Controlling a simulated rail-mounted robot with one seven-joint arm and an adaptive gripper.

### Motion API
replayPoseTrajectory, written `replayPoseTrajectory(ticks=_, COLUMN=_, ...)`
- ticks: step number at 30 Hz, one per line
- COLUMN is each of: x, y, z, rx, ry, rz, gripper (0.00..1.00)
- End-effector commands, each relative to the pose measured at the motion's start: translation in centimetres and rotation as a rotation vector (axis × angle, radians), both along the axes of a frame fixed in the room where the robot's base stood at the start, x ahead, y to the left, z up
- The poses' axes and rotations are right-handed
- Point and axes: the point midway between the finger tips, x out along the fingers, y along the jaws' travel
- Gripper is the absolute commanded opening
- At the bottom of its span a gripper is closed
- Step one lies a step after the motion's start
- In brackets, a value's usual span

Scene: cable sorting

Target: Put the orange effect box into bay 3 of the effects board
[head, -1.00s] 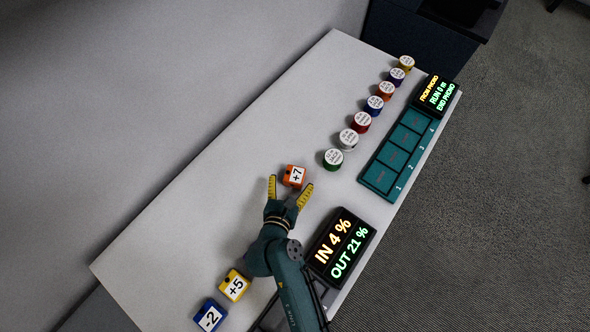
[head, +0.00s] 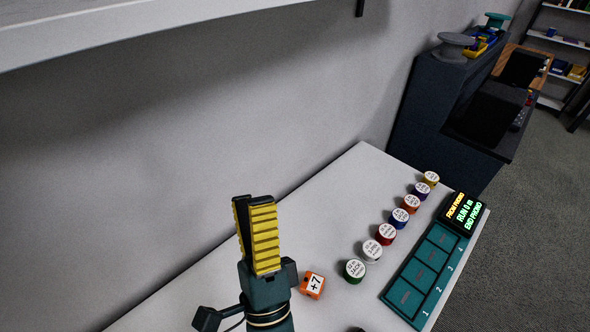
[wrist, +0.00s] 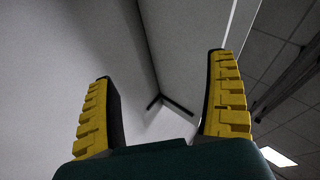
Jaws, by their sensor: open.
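The orange effect box (head: 312,285), with a white "+7" label, sits on the white table in the head view. My gripper (head: 258,200) is raised to the left of the box in the picture, its yellow-padded fingers pointing up and seen nearly edge-on. In the wrist view my gripper (wrist: 161,66) has its fingers wide apart with nothing between them. The orange box is not in the wrist view. A teal board (head: 428,268) with numbered bays stands at the table's right edge, its display reading "RUN 0 m". I cannot confirm it is the effects board.
A row of round, labelled spools runs along the teal board, from a green one (head: 355,270) to a yellow one (head: 431,179). A grey wall rises behind the table, and a shelf edge (head: 150,25) overhangs at upper left. The wrist view faces walls and ceiling.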

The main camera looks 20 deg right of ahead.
Motion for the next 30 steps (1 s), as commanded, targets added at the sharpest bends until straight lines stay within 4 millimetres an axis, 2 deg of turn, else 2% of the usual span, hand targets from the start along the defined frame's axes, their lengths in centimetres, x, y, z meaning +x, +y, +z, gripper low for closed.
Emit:
replayPoseTrajectory(ticks=1, x=-0.8, y=1.6, z=3.5, rx=-0.235, ry=-0.047, rz=-0.07, gripper=0.88)
replayPoseTrajectory(ticks=3, x=-1.7, y=3.3, z=6.7, rx=-0.578, ry=-0.072, rz=-0.213, gripper=0.88)
replayPoseTrajectory(ticks=5, x=-2.3, y=3.7, z=8.4, rx=-0.852, ry=-0.058, rz=-0.365, gripper=0.88)
replayPoseTrajectory(ticks=7, x=-2.7, y=2.6, z=9.6, rx=-1.123, ry=0.002, rz=-0.555, gripper=0.88)
replayPoseTrajectory(ticks=9, x=-3.4, y=0.4, z=10.3, rx=-1.323, ry=0.099, rz=-0.725, gripper=0.88)
replayPoseTrajectory(ticks=11, x=-4.1, y=-1.6, z=10.6, rx=-1.438, ry=0.188, rz=-0.835, gripper=0.88)
replayPoseTrajectory(ticks=13, x=-4.9, y=-3.4, z=10.6, rx=-1.518, ry=0.274, rz=-0.919, gripper=0.88)
replayPoseTrajectory(ticks=14, x=-5.1, y=-4.0, z=10.6, rx=-1.539, ry=0.3, rz=-0.94, gripper=0.94)
replayPoseTrajectory(ticks=16, x=-5.5, y=-4.7, z=10.6, rx=-1.564, ry=0.335, rz=-0.966, gripper=0.94)
replayPoseTrajectory(ticks=30, x=-5.4, y=-4.7, z=10.4, rx=-1.566, ry=0.341, rz=-0.966, gripper=0.94)
